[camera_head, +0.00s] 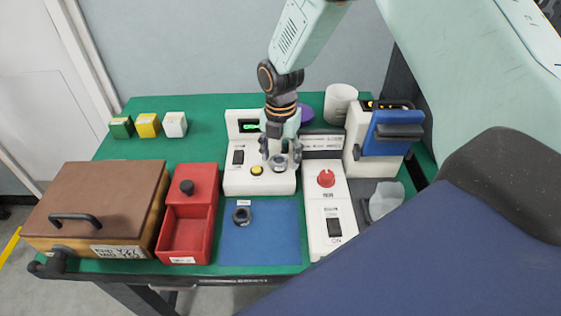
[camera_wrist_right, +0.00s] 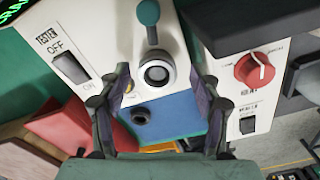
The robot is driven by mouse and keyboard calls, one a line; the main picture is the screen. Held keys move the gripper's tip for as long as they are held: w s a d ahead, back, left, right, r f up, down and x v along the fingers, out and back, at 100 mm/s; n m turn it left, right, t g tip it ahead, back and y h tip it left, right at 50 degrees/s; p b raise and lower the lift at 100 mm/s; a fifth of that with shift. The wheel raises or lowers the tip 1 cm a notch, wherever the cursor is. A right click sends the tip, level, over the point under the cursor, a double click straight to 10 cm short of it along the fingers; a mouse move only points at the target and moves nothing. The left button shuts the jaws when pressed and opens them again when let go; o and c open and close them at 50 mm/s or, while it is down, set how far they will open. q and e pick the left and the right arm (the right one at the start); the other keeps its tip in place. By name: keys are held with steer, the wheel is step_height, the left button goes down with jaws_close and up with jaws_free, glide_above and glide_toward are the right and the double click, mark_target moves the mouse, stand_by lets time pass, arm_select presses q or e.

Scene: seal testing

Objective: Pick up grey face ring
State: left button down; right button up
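A light grey ring (camera_head: 279,163) sits on the white tester (camera_head: 232,180), below my right gripper (camera_head: 281,153). In the right wrist view the ring (camera_wrist_right: 157,72) has a dark centre and lies between and beyond the spread fingers of the right gripper (camera_wrist_right: 160,88). The gripper is open, with a finger on either side of the ring; I cannot tell whether they touch it. A second, darker ring (camera_head: 241,215) lies on the blue mat (camera_head: 270,245), and it also shows in the right wrist view (camera_wrist_right: 141,116). My left gripper is not in view.
A red box (camera_head: 185,235) and a brown lidded case (camera_head: 105,195) stand left of the mat. A white control unit with a red knob (camera_head: 326,178) stands right of it. A blue-fronted device (camera_head: 392,130) and white cup (camera_head: 340,100) are behind. A teal-knobbed lever (camera_wrist_right: 149,14) rises near the ring.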

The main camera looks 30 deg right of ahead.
steer(key=shift+w+a, duration=0.15)
steer(key=shift+a, duration=0.05)
steer(key=c, duration=0.6)
steer(key=shift+d, duration=0.1)
steer(key=c, duration=0.6)
